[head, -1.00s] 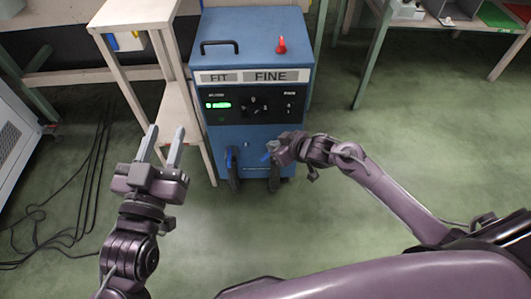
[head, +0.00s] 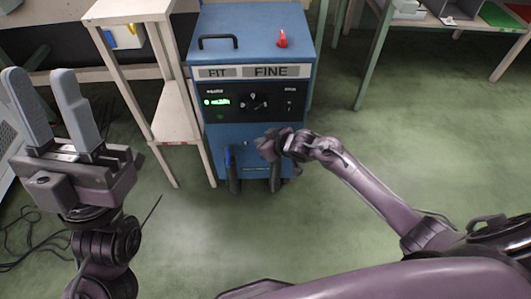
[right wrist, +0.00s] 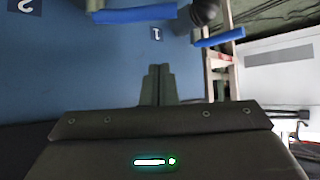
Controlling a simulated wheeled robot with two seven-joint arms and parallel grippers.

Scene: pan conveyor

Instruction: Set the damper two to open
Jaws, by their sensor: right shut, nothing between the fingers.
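The blue machine (head: 252,35) carries two blue damper handles low on its front. In the right wrist view the picture is turned over; the handle by label 2 (right wrist: 25,5) is a blue bar (right wrist: 135,16) lying across the top edge. The handle by label 1 (right wrist: 157,33) is a blue bar (right wrist: 218,37) on a dark knob, and it also shows in the head view (head: 229,157). My right gripper (head: 264,146) is shut and empty in front of the machine; its fingers (right wrist: 158,72) appear below the bars. It hides handle two in the head view. My left gripper (head: 38,74) is open and empty.
A pale wooden stand (head: 172,112) is left of the machine, near my left gripper. A red knob (head: 282,38) and a black grab handle (head: 218,39) are on the machine's top. Green floor (head: 400,150) is clear to the right.

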